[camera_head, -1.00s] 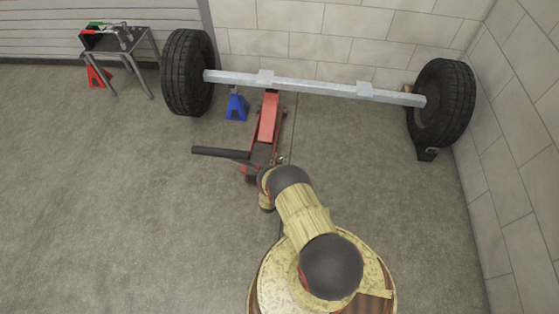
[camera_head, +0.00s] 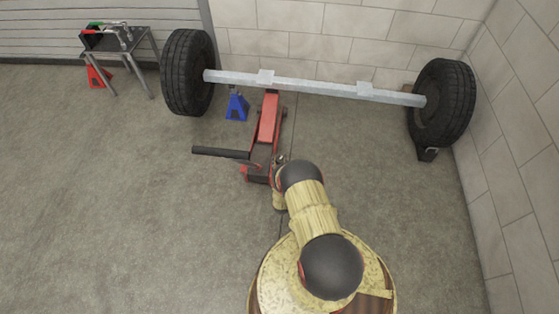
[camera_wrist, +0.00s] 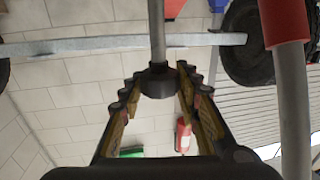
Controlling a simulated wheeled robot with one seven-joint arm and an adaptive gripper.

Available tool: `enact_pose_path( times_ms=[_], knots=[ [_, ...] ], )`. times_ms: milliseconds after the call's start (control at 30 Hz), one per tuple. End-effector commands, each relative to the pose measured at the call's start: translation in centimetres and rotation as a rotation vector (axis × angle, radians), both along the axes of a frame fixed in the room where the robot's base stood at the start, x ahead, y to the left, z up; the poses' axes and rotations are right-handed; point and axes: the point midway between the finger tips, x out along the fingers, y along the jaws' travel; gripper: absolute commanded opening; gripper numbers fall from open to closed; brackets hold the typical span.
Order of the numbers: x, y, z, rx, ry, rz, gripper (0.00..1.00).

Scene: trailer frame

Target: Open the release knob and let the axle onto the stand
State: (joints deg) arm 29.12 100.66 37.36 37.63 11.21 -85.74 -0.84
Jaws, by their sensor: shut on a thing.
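The axle (camera_head: 315,88) spans between two black wheels, and the red floor jack (camera_head: 268,118) reaches toward it from the front. A blue stand (camera_head: 237,107) stands on the floor below the axle, near the left wheel. Whether the axle touches the stand cannot be told. In the wrist view, my gripper (camera_wrist: 157,82) is shut on a dark round knob (camera_wrist: 158,83) at the end of a grey rod. My arm hides most of the gripper in the head view, at the jack's near end. The axle also shows in the wrist view (camera_wrist: 110,43).
The jack's dark handle bar (camera_head: 221,153) sticks out to the left. A small metal table (camera_head: 117,43) with tools and a red stand (camera_head: 98,76) are at the far left. The left floor is clear.

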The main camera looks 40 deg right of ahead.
Motion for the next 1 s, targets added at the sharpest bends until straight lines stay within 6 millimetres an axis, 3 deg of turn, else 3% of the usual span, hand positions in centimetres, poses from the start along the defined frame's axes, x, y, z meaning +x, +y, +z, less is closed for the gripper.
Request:
enact_pose_path(
  times_ms=[500,1000],
  knots=[
    [-0.18,-0.27,-0.03,0.000,0.000,0.352,0.07],
    [0.01,-0.16,0.01,0.000,0.000,0.449,0.07]
  ],
)
